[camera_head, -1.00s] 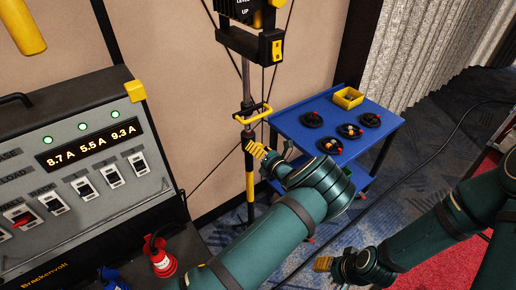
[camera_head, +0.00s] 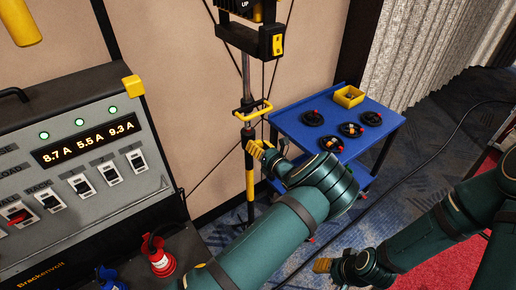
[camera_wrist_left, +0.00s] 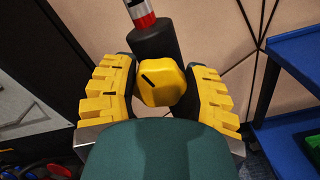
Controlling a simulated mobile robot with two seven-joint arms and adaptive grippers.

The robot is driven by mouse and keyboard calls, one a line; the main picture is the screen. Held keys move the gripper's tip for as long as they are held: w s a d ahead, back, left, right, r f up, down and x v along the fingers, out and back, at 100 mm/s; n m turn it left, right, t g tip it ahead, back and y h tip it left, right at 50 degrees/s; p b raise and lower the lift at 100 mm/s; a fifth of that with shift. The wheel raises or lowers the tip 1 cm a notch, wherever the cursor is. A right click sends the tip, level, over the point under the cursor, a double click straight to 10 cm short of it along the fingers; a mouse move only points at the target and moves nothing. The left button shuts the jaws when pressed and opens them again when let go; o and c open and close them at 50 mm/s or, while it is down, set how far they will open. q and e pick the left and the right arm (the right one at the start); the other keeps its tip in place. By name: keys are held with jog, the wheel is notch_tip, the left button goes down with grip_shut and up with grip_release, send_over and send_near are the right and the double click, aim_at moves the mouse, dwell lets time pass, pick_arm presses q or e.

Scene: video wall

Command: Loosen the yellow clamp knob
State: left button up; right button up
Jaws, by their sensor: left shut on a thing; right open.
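The yellow clamp knob (camera_wrist_left: 162,83) has a dark slot on its face and sits on the dark collar (camera_wrist_left: 155,45) of the stand's pole. My left gripper (camera_wrist_left: 161,92) has its yellow ribbed fingers on both sides of the knob and is shut on it. In the head view my left gripper (camera_head: 258,149) is at the pole (camera_head: 250,185), just below the yellow handle bar (camera_head: 253,111); the knob is hard to tell from the yellow fingers there. My right gripper (camera_head: 322,265) is low at the bottom centre, open and apart from everything.
A power box (camera_head: 75,150) with switches and readouts stands at the left. A blue cart (camera_head: 290,122) with coiled cables and a yellow bin (camera_head: 348,96) stands right of the pole. A red connector (camera_head: 160,260) is at the lower left. A cable runs across the carpet.

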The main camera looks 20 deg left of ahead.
pick_arm(q)
jog(key=n+b, duration=0.3)
jog(key=n, duration=0.2)
jog(key=shift+s+a+f+n, duration=0.1)
jog(key=shift+n, duration=0.2)
jog(key=n+b, duration=0.2)
jog(key=n, duration=0.1)
jog(key=shift+n+b, duration=0.3)
jog(key=shift+f+n+b, duration=0.1)
jog(key=shift+n+b, duration=0.25)
jog(key=shift+n, duration=0.15)
jog(key=n+b, duration=0.6)
jog(key=shift+s+a+f, duration=0.15)
jog(key=n+b, duration=0.2)
jog(key=b, duration=0.1)
jog(key=shift+n, duration=0.3)
jog(key=shift+n+b, duration=1)
jog(key=shift+b, duration=0.45)
pick_arm(e)
notch_tip(320, 180, down, 19)
jog(key=s, duration=0.1)
jog(key=shift+a+f, duration=0.2)
jog(key=shift+a, duration=0.05)
pick_arm(q)
jog(key=o, duration=1.2)
jog(key=shift+s, duration=0.1)
